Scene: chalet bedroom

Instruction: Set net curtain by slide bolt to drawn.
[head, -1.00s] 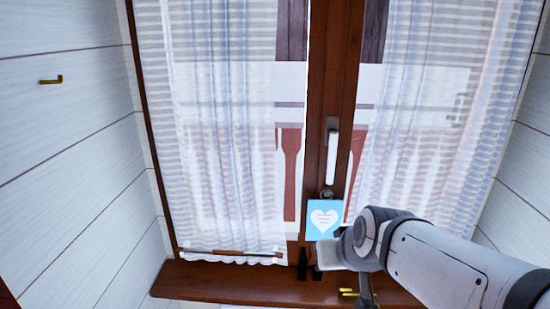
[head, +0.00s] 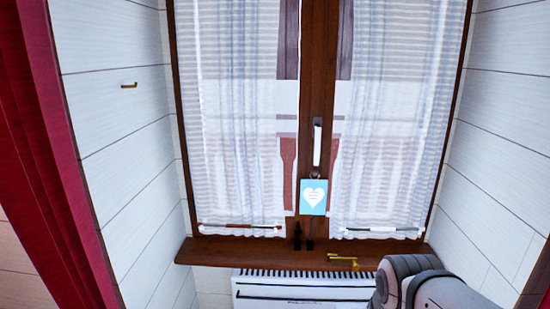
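Two sheer striped net curtains hang over the window: the left net curtain (head: 235,130) and the right net curtain (head: 395,130). The left one leaves a narrow bare strip of glass beside the middle post; the right one spans nearly all its pane. A thin bar with a brown section (head: 240,226) crosses the left hem, and one with a white section (head: 383,229) crosses the right hem. I cannot tell which part is the slide bolt. My arm shows at the lower right, but my gripper is out of view.
A white handle (head: 317,146) and a blue heart card (head: 313,196) are on the middle post. Small dark objects and a brass fitting (head: 342,261) are at the wooden sill (head: 215,250). A radiator (head: 300,290) is below. A red curtain (head: 50,140) hangs left; a brass hook (head: 129,86) is on the wall.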

